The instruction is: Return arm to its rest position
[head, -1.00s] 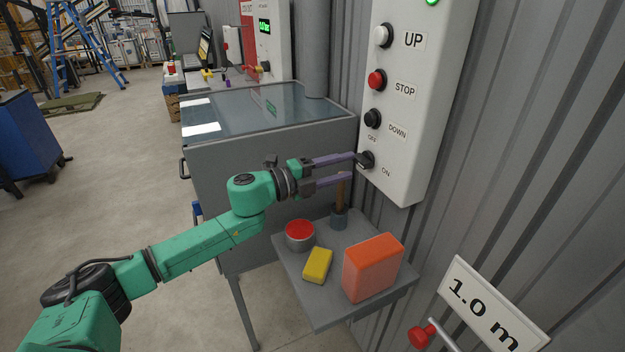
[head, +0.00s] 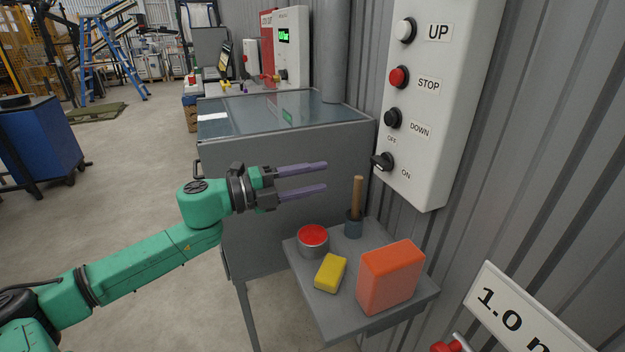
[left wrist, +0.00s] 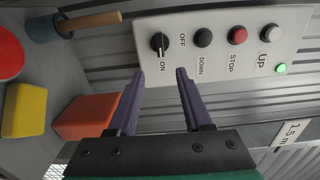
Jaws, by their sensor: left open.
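My left gripper (head: 326,178) is open and empty in the middle of the head view, its two purple fingers pointing right toward the control panel. It is apart from the black rotary switch (head: 382,161), which carries the labels OFF and ON. In the left wrist view the open fingers (left wrist: 158,95) show below the white panel, and the same switch (left wrist: 160,43) shows above and between them. The panel (head: 432,190) also has UP, STOP and DOWN buttons. My right gripper is not in view.
A small grey shelf (head: 325,307) below the panel holds a red-topped tin (head: 313,241), a yellow block (head: 330,272), an orange block (head: 390,277) and a wooden-handled tool (head: 357,195). A grey cabinet (head: 290,170) stands behind my gripper. Open floor (head: 110,190) lies to the left.

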